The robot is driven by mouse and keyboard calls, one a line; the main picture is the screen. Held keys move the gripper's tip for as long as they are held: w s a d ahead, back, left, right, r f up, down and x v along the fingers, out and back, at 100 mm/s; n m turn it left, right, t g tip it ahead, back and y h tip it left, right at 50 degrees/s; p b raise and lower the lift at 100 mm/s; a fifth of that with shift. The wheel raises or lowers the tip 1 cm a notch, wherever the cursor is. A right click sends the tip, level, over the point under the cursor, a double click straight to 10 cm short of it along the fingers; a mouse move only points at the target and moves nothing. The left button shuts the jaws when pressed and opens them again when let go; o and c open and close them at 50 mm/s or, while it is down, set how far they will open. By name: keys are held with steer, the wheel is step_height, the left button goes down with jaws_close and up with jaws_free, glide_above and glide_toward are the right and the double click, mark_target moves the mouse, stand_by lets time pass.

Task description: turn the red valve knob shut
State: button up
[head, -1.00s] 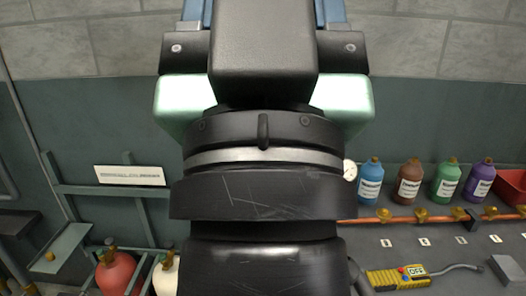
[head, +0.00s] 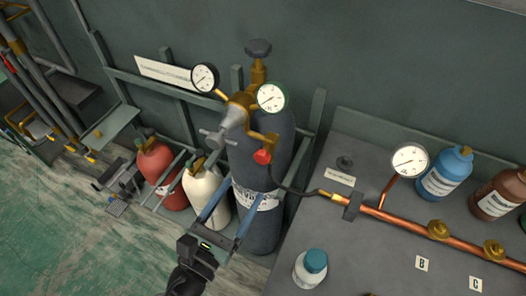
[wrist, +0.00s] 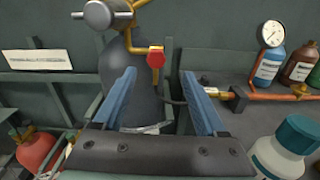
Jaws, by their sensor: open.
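The red valve knob (head: 262,157) is a small red piece on the brass fitting below the right gauge of the regulator (head: 235,112), on a tall dark grey cylinder (head: 258,225). In the wrist view the red knob (wrist: 156,58) shows nearly centred, just beyond and between my fingertips. My gripper (head: 243,193) has two blue fingers, spread apart and empty, in front of the cylinder and below the knob in the head view. In the wrist view my gripper (wrist: 158,75) points toward the knob, with no contact visible.
A black hose (head: 297,192) runs from the fitting to a copper pipe (head: 400,219) on the grey bench. A white bottle with a teal cap (head: 310,269) stands close right of my gripper. Red (head: 157,168) and cream (head: 204,193) cylinders stand left.

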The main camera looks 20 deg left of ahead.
mark_target(260, 159)
steer(key=shift+n, duration=0.8)
steer(key=w, duration=0.4)
steer(key=w+p, duration=0.1)
steer(key=w, duration=0.2)
steer(key=w+f, duration=0.1)
steer(key=w, duration=0.3)
steer(key=shift+w, duration=0.3)
jaws_close()
